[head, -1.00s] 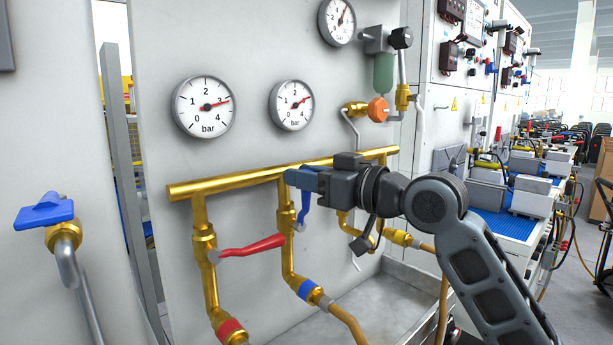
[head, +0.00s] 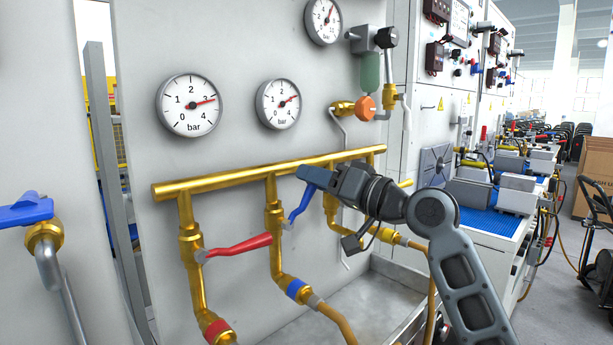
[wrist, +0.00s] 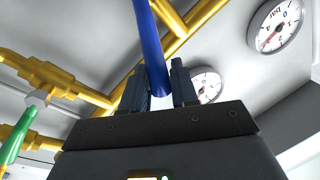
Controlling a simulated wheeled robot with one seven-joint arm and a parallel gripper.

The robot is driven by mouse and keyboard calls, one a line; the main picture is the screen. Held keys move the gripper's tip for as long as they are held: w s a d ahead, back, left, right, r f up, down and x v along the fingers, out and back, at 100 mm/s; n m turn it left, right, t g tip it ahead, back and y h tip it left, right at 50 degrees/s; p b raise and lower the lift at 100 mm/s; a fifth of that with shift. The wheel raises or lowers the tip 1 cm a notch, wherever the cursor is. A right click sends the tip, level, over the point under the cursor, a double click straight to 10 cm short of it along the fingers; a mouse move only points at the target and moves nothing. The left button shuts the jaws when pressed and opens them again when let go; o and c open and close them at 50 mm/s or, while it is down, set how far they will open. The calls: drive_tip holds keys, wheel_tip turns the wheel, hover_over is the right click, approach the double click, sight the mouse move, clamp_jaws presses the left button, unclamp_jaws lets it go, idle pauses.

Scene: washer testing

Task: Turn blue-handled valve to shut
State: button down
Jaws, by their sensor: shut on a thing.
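The blue-handled valve is a brass body (head: 274,216) on the second vertical pipe below the brass manifold. Its blue lever (head: 301,205) slants up and to the right from the body. My gripper (head: 312,176) is at the lever's upper end, and its fingers hide that end in the head view. In the wrist view the blue lever (wrist: 149,38) runs between the two fingers of my gripper (wrist: 158,72), which is shut on it.
A red lever (head: 238,246) is on the pipe to the left, close to the blue valve. Another blue-handled tap (head: 26,212) is at the far left. The brass manifold (head: 235,178) runs just behind my gripper. A metal sink (head: 345,300) lies below.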

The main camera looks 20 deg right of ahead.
drive_tip(key=shift+w+d+f+m, duration=0.1)
drive_tip(key=shift+d+f+m, duration=0.2)
drive_tip(key=shift+m, duration=0.25)
drive_tip(key=shift+w+d+f+m, duration=0.15)
drive_tip(key=shift+d+m, duration=0.2)
drive_tip(key=shift+m, duration=0.2)
drive_tip(key=d+f+m+t+h+p, duration=0.2)
drive_tip(key=f+m, duration=0.5)
drive_tip(key=m, duration=0.4)
drive_tip(key=shift+w+d+h, duration=0.3)
drive_tip(key=shift+w+d, duration=0.15)
drive_tip(key=shift+d, duration=0.1)
drive_tip(key=shift+f, duration=0.2)
drive_tip(key=c, duration=1)
unclamp_jaws()
drive_tip(key=b+v, duration=0.1)
drive_tip(key=v, duration=0.6)
drive_tip(key=shift+s, duration=0.4)
drive_tip(key=shift+d+f, duration=0.1)
